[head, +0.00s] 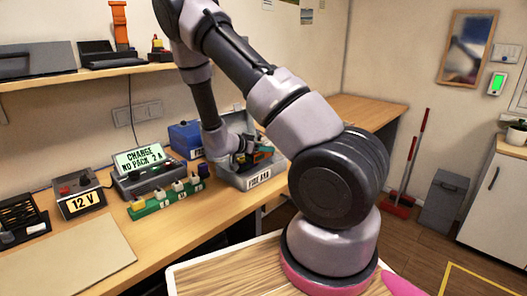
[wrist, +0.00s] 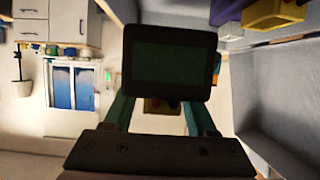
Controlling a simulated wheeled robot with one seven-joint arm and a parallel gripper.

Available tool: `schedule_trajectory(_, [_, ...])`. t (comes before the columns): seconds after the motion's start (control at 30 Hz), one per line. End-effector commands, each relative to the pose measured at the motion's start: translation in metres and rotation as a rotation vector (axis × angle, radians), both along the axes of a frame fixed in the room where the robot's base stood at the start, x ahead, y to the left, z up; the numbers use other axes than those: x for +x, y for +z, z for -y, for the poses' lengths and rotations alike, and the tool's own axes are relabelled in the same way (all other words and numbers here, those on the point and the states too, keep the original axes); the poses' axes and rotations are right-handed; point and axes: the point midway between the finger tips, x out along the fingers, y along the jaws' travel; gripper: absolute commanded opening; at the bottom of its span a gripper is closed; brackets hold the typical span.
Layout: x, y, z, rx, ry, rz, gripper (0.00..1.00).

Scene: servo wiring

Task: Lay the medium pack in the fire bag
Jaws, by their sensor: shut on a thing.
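A dark block-shaped pack (wrist: 170,55), with a dark green face, fills the middle of the wrist view. My gripper (wrist: 160,95) is shut on it, with a teal finger on each side. I take it for the medium pack, though its size is hard to judge. The fire bag (head: 231,181) is an open grey box with a label on its front, at the bench's right part in the head view. There my gripper (head: 246,158) is low at the box's opening, and the held pack is hard to make out. A grey wall (wrist: 285,100) rises right of the pack in the wrist view.
A charger (head: 145,178) with a lit display stands left of the box, behind a green strip (head: 165,200) with several coloured plugs. A blue box (head: 186,138) stands close behind-left. A 12 V unit (head: 78,200) and a bare mat (head: 70,260) lie further left.

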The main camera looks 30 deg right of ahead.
Motion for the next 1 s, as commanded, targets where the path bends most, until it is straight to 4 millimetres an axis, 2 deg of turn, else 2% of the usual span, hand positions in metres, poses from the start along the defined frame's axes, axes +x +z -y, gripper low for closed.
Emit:
schedule_trajectory(0.1, [0.000,-0.011,0.001,-0.001,0.000,-0.001,0.00])
schedule_trajectory(0.83, [0.000,-0.023,0.000,0.000,0.000,0.001,0.00])
schedule_trajectory(0.87, [0.000,-0.023,0.000,0.001,-0.001,0.000,0.65])
schedule_trajectory(0.9, [0.000,-0.023,0.000,0.001,-0.001,0.000,0.80])
schedule_trajectory(0.93, [0.000,-0.023,0.000,0.001,0.000,0.001,0.87])
schedule_trajectory(1.0, [0.000,-0.023,0.000,0.000,-0.001,0.001,0.87])
